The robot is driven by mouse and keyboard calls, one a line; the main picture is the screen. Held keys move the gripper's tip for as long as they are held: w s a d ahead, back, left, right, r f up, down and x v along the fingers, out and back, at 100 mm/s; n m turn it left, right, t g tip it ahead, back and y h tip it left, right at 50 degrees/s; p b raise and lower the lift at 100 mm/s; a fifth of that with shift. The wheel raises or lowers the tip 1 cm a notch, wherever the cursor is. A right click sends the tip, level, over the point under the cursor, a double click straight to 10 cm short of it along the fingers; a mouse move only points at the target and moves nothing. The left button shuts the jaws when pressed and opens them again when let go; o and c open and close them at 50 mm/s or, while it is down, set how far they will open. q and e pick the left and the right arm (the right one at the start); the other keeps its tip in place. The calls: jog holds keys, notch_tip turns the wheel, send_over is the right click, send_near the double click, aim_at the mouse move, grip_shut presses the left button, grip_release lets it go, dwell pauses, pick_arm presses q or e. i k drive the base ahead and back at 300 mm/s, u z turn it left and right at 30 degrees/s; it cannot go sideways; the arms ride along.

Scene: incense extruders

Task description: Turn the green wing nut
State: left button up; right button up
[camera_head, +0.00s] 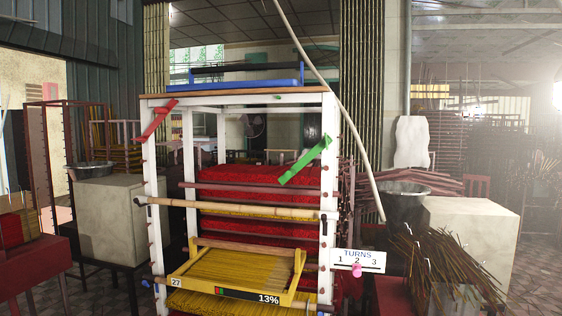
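The green wing nut (304,161) is a long flat green bar at the upper part of the rack's white right post (328,200). It is tilted, with its right end higher than its left end. A similar red wing nut (159,119) is on the white left post, also tilted with its right end up. A white sign (358,257) reads "TURNS 1 2 3", with a pink knob (357,270) below the 2. Neither of my grippers is in view.
A yellow tray (240,252) of sticks marked 13% juts from the rack's front. A bamboo pole (235,210) crosses the rack. A long thin pole (335,100) slants down at the right. A black bucket (401,205) and bundled sticks (450,262) stand at the right.

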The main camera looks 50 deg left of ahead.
aim_at(327, 140)
jog(key=u, duration=1.5)
